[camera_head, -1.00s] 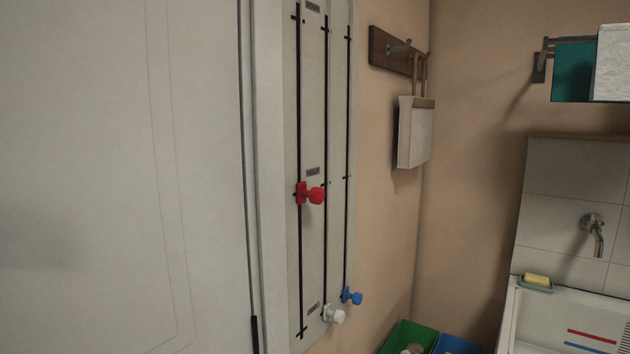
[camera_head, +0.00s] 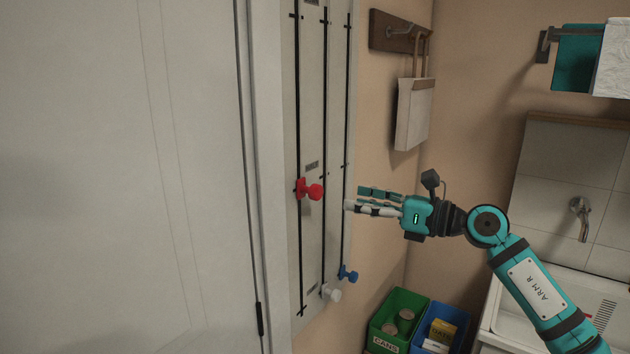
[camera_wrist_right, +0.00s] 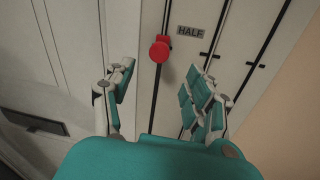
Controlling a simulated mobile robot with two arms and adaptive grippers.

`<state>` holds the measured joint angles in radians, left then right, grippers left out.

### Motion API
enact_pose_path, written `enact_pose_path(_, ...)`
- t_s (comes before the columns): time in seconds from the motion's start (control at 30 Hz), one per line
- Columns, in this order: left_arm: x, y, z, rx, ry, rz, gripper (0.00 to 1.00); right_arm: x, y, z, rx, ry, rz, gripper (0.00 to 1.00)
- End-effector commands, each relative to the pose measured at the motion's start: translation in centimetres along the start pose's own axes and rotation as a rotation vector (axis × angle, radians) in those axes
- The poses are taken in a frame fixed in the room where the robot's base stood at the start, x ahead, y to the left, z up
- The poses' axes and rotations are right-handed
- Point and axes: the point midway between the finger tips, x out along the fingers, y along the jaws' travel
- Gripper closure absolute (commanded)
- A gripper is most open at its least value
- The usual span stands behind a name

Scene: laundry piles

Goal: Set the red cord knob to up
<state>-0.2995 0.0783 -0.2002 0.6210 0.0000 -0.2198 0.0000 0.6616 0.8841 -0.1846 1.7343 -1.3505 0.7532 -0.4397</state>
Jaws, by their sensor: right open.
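The red cord knob (camera_head: 312,190) sits on the leftmost black slot of the pale wall panel (camera_head: 312,120), about midway down its track. In the right wrist view the red knob (camera_wrist_right: 160,50) is ahead of the fingers, near a label reading HALF (camera_wrist_right: 190,31). My right gripper (camera_head: 362,199) is open and empty, to the right of the red knob and apart from it. In the wrist view its fingers (camera_wrist_right: 155,95) stand spread, with the knob beyond the gap. My left gripper is not in view.
A white knob (camera_head: 331,292) and a blue knob (camera_head: 347,273) sit low on the other two slots. A bag (camera_head: 414,112) hangs from a hook rail (camera_head: 392,30) to the right. Green (camera_head: 376,338) and blue bins (camera_head: 462,320) stand below. A sink (camera_head: 500,312) is at right.

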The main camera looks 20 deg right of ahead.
Motion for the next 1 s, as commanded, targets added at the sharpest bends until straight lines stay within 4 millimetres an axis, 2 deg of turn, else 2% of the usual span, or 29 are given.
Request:
enact_pose_path(0.03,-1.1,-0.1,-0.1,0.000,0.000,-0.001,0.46,1.3,0.2,0.7,0.003,-0.004,0.003,0.45)
enact_pose_path(0.3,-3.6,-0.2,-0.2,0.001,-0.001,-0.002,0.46,6.9,0.1,0.5,0.004,-0.002,0.001,0.45)
enact_pose_path(0.5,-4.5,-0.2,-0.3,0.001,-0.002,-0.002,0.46,9.5,0.0,0.2,0.003,-0.001,0.000,0.45)
enact_pose_path(0.67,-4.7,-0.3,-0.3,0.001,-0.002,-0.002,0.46,10.3,0.0,0.1,0.002,-0.001,0.000,0.45)
enact_pose_path(0.9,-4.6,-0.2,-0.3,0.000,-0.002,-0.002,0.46,10.4,0.0,0.0,0.002,0.000,0.000,0.45)
enact_pose_path(0.93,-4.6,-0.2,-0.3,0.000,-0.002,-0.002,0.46,10.4,0.0,0.0,0.002,0.000,-0.001,0.46)
enact_pose_path(1.0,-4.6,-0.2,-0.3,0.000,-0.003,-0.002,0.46,10.4,0.0,-0.1,0.002,0.000,-0.001,0.56)
